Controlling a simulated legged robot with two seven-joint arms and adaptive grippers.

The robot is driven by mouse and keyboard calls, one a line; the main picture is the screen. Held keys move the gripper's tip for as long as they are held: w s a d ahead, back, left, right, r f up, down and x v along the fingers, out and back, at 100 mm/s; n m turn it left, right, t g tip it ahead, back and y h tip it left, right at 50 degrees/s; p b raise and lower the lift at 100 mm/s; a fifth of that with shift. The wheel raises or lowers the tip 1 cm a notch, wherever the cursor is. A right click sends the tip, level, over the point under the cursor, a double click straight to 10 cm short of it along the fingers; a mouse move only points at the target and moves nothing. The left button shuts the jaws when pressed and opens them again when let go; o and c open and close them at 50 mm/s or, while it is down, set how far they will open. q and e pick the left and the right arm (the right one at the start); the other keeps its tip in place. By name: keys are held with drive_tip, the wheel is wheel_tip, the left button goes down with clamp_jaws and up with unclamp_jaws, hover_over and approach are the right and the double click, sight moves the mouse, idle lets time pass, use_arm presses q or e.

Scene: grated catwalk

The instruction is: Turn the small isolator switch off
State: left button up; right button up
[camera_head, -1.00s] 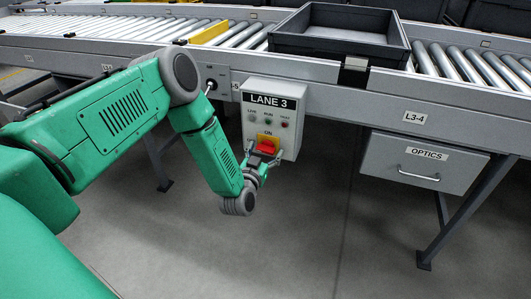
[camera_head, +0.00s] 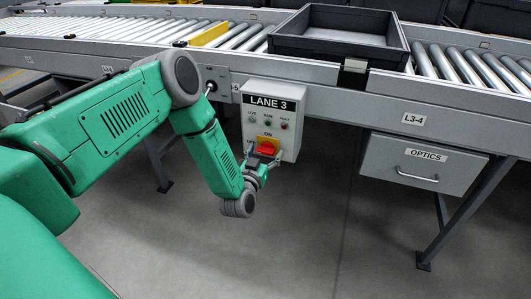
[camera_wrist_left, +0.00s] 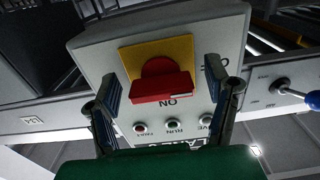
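The isolator switch has a red handle (camera_head: 267,147) on a yellow plate, low on the grey LANE 3 box (camera_head: 287,120). The wrist view sees the box upside down, with the red handle (camera_wrist_left: 160,84) lying crosswise beside the ON mark. Another mark at the right is partly hidden by a finger. My left gripper (camera_head: 264,160) is in front of the switch. In the wrist view my left gripper (camera_wrist_left: 162,88) is open, one finger on each side of the handle, with gaps showing. My right gripper is not in view.
Three small lamps (camera_wrist_left: 174,125) sit on the box near the handle. A lever with a blue knob (camera_wrist_left: 314,99) stands beside the box. The roller conveyor (camera_head: 460,65) carries a dark tray (camera_head: 340,47). An OPTICS drawer (camera_head: 420,165) hangs at the right. The floor below is clear.

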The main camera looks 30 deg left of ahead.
use_arm(q)
drive_tip(key=v, duration=1.2)
drive_tip(key=shift+f, duration=0.15)
